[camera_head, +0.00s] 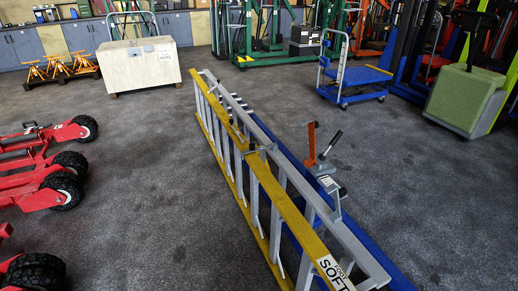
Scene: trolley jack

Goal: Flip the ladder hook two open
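A yellow and grey ladder (262,172) lies on its side edge across the middle of the floor, running from the back centre to the front right. A grey metal fitting with an upright orange piece and a black-tipped lever (326,168) stands at the ladder's right side. I cannot tell which of these is ladder hook two, nor whether either is open. Neither of my grippers is in view.
Red trolley jacks (45,172) with black wheels stand at the left. A pale wooden crate (140,68) is behind the ladder. A blue platform cart (352,75) and a green-and-black machine (465,95) stand at the right.

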